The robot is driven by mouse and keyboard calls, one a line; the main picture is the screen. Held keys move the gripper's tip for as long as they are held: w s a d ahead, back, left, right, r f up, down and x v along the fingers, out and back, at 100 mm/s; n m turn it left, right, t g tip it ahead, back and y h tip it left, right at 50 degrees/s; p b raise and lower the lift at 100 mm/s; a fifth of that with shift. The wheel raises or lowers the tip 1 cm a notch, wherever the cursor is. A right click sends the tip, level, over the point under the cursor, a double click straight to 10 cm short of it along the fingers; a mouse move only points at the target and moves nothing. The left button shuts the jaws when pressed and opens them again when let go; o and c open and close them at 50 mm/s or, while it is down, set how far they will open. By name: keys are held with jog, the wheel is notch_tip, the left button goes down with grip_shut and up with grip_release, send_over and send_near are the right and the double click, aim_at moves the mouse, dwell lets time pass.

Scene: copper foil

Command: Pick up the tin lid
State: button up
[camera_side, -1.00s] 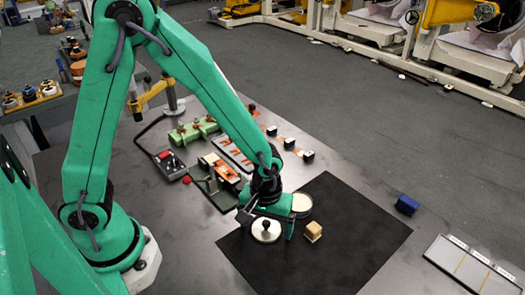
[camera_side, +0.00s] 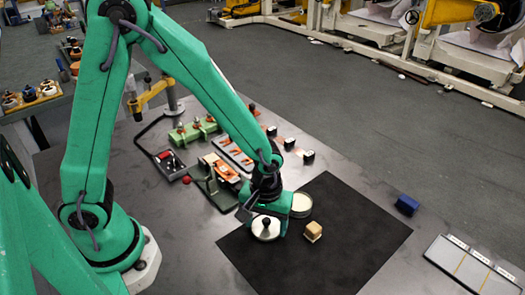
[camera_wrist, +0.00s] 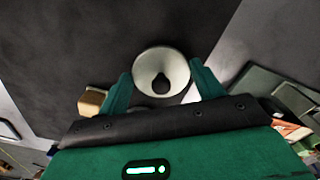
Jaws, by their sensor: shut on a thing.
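The tin lid (camera_side: 265,229) is a pale round disc with a dark knob in its middle, low over the black mat (camera_side: 345,257). In the wrist view the lid (camera_wrist: 174,61) lies between the two green fingers. My gripper (camera_side: 264,221) points down over it and is shut on its rim from both sides; it also shows in the wrist view (camera_wrist: 160,74). I cannot see a gap under the lid. A round tin (camera_side: 302,202) with a pale top stands just behind my gripper, partly hidden by it.
A small wooden block (camera_side: 313,230) sits on the mat close to the right of my gripper; it also shows in the wrist view (camera_wrist: 92,101). A blue block (camera_side: 407,205) and a pale tray (camera_side: 470,268) lie to the right. The mat's front part is clear.

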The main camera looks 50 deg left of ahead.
jog(key=shift+r, duration=0.75)
notch_tip(320, 180, up, 2)
jog(key=shift+r, duration=0.1)
jog(key=s+d+r, duration=0.6)
jog(key=s+d, duration=0.1)
jog(key=s, duration=0.2)
jog(key=shift+s+r, duration=0.2)
jog(key=shift+r, duration=0.05)
jog(key=n, duration=0.1)
send_near(266, 222)
jog(key=d, duration=0.5)
jog(key=w+a, duration=0.5)
jog(key=w, duration=0.6)
jog(key=shift+f+n, duration=0.3)
jog(key=shift+f, duration=0.15)
jog(key=shift+f, duration=0.1)
jog(key=shift+f, duration=3.1)
